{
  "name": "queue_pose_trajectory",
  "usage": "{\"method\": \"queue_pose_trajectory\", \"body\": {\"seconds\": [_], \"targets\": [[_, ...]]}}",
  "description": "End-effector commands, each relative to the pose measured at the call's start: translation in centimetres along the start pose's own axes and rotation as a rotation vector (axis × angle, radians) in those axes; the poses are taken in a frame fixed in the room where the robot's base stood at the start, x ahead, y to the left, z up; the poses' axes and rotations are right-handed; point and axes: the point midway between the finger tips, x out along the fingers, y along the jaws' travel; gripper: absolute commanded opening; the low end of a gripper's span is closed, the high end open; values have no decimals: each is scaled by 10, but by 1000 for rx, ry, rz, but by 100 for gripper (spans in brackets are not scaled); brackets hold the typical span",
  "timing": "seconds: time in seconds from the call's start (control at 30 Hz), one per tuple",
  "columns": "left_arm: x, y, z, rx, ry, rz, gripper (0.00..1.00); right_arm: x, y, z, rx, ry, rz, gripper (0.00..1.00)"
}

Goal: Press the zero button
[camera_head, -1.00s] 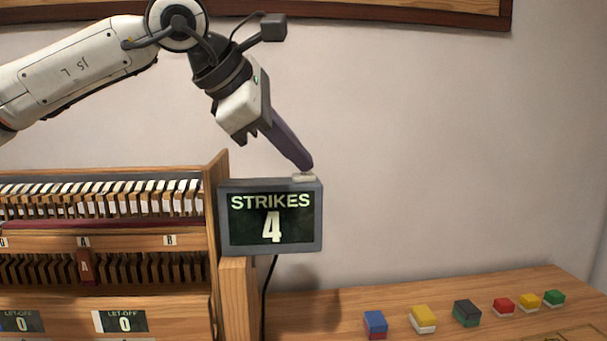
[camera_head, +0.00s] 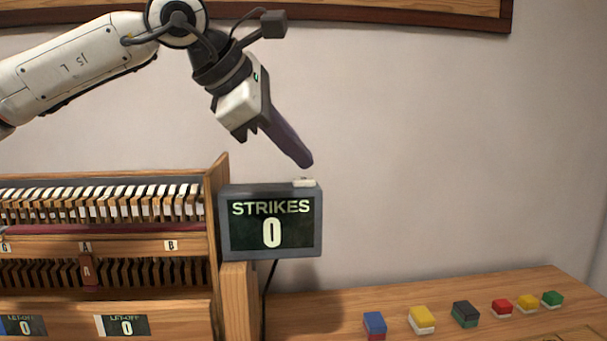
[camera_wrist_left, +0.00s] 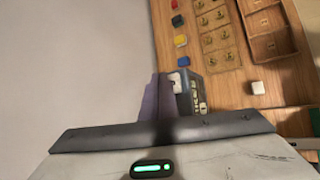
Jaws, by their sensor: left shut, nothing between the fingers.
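The strikes counter box (camera_head: 229,240) stands on a wooden post to the right of the piano keys model, and its screen reads STRIKES 0. A small pale button (camera_head: 304,183), the zero button, sits on top of the box near its right end. My left gripper (camera_head: 306,164) is shut and empty, with its tip pointing down just above the button and a small gap between them. In the left wrist view the shut fingers (camera_wrist_left: 163,92) are beside the counter box (camera_wrist_left: 190,92) and the button (camera_wrist_left: 175,77). My right gripper is not in view.
The wooden piano keys model (camera_head: 110,250) fills the left, with let-off displays (camera_head: 127,326) reading 0. Several coloured blocks, including a blue one (camera_head: 375,322) and a yellow one (camera_head: 422,317), lie on the wooden table (camera_head: 340,312).

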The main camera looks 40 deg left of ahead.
Motion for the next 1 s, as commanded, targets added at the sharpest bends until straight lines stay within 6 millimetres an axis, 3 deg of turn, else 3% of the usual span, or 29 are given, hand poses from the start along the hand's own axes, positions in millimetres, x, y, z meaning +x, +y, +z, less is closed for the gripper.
{"method": "queue_pose_trajectory", "body": {"seconds": [0.27, 0.7, 1.0], "targets": [[-4, 3, 3, 0, -1, 1, 0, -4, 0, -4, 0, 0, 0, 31], [-34, 25, 25, 0, 0, 1, 0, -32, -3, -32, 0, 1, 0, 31], [-35, 25, 25, 0, -1, 1, 0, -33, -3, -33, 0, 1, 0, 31]]}}
